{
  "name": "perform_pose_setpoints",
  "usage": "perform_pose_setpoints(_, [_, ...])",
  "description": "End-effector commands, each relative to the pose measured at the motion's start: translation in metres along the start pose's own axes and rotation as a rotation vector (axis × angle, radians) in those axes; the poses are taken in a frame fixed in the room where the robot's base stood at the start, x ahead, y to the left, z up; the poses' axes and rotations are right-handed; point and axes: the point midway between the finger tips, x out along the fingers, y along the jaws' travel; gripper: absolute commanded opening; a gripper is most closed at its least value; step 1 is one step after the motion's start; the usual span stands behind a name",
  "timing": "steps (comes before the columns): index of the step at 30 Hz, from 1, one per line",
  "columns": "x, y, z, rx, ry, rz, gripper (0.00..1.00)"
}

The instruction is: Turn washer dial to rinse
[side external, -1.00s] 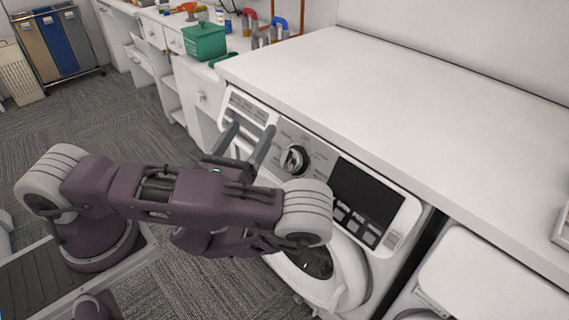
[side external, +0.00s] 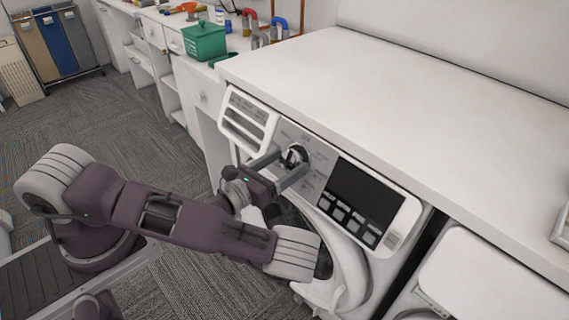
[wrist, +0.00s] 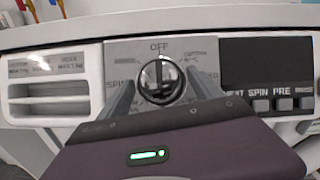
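The washer dial (side external: 294,156) is a round silver knob on the grey control panel of the washer (side external: 386,205). In the wrist view the dial (wrist: 160,81) has a raised grip bar standing vertical, with its top toward the OFF mark (wrist: 159,47). My gripper (side external: 281,166) is at the panel with its fingers spread. In the wrist view one finger lies on each side of the dial, with the fingertips near its edges. Whether they touch it cannot be told. Other labels around the dial are partly hidden by the fingers; I cannot read a rinse mark.
A dark display (side external: 362,190) with several buttons (side external: 347,217) below it is right of the dial. The detergent drawer (side external: 247,120) is left of it. The white countertop (side external: 410,110) overhangs the panel. The round door is below, partly behind my arm.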

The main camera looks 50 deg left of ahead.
Motion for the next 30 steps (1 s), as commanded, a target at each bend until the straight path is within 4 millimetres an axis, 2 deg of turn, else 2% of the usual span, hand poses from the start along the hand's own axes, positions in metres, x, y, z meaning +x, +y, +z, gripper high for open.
perform_pose_setpoints(1, [-0.0001, 0.0, 0.0, 0.0, 0.0, 0.0, 0.63])
perform_pose_setpoints(6, [-0.0003, 0.0, 0.0, 0.0, 0.0, 0.0, 0.3])
perform_pose_setpoints(9, [-0.0003, 0.0, 0.0001, 0.0, 0.0, 0.0, 0.15])
perform_pose_setpoints(19, [-0.0004, -0.0006, 0.0002, -0.069, -0.005, 0.036, 0.15])
perform_pose_setpoints(30, [0.0, -0.0032, 0.0007, -0.331, -0.02, 0.167, 0.15])
